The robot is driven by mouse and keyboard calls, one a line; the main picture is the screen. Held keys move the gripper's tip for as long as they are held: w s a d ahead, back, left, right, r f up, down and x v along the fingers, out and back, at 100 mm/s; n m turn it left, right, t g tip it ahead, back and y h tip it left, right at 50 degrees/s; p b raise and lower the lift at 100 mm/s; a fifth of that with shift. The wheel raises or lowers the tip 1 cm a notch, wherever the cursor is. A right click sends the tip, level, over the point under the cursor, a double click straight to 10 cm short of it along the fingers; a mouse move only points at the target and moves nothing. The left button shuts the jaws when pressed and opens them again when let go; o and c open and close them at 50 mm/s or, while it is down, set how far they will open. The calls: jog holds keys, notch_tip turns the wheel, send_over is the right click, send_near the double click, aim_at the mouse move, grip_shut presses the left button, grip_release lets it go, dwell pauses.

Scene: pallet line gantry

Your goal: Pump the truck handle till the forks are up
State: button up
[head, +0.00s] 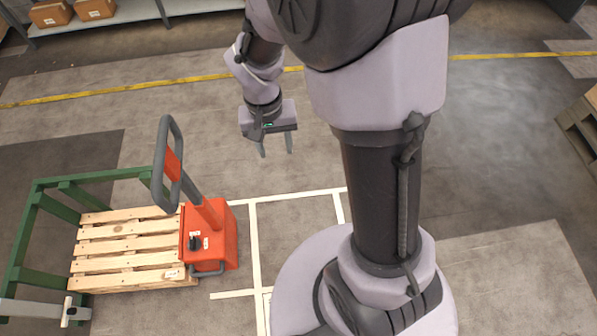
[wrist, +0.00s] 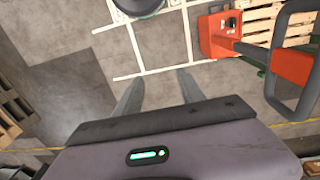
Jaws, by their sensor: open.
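The truck is an orange pallet truck (head: 222,240) at the lower left of the head view, at the end of a wooden pallet. Its handle (head: 167,163) is a grey loop on an orange shaft that rises from the body, leaning a little. The handle also shows at the right of the wrist view (wrist: 291,62). My gripper (head: 275,151) is open and empty, to the right of the handle and apart from it. The forks are hidden by the pallet and truck body, so their height cannot be told.
The wooden pallet (head: 125,246) stands within a green frame (head: 38,200). White lines (head: 254,240) mark the floor right of the truck. A shelf (head: 130,14) with cardboard boxes (head: 50,13) is at the back left. A wooden crate or pallet (head: 580,128) is at the far right. The middle floor is clear.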

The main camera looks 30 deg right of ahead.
notch_tip(320, 180, down, 14)
jog(key=b, duration=0.3)
jog(key=shift+d+f+b, duration=0.2)
jog(key=shift+d+b, duration=0.15)
jog(key=shift+d, duration=0.05)
jog(key=shift+s, duration=0.1)
grip_shut()
jog(key=c, duration=1)
grip_release()
jog(key=o, duration=1)
